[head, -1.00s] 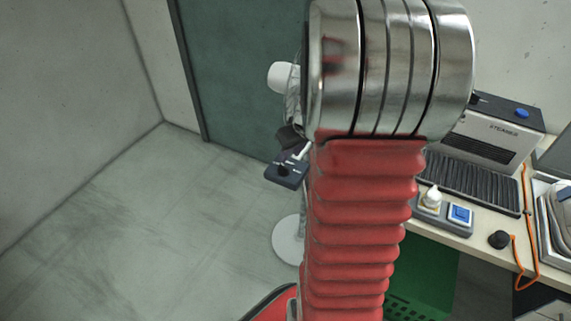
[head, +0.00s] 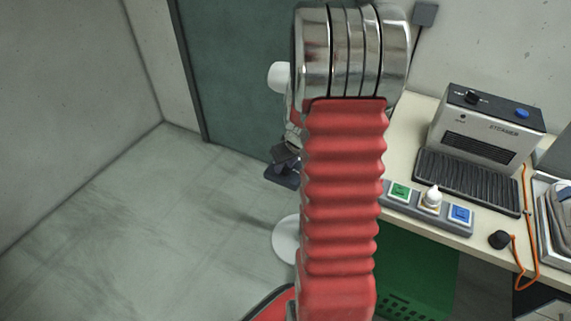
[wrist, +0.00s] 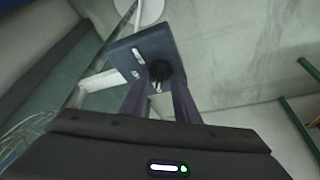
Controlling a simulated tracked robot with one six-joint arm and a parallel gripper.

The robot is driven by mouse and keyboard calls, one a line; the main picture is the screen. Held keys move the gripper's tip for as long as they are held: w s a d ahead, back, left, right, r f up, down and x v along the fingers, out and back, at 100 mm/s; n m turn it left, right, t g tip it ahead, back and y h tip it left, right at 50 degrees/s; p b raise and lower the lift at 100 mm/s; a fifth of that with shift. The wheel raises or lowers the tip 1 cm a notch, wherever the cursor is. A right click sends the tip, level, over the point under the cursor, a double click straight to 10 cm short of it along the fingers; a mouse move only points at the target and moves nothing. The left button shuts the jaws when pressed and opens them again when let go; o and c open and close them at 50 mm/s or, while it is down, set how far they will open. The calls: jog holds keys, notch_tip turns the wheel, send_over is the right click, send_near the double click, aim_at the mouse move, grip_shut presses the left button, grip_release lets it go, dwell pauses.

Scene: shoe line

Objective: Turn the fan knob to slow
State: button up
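The fan's dark control box (head: 281,176) sits on the stand, left of my red arm in the head view. The wrist view shows its panel (wrist: 124,50) with pale marks and a round black knob (wrist: 160,70). My gripper (wrist: 160,84) is open, its two purple fingers reaching toward the knob with one tip on either side. I cannot tell whether the tips touch it. The knob's pointer direction is not readable. In the head view my gripper (head: 285,153) is just above the box and hides the knob. The fan's white housing (head: 279,76) shows above.
The fan's round white base (head: 286,240) stands on the floor, partly behind my arm. The floor at left is clear.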

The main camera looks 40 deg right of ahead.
grip_shut()
dwell(0.3)
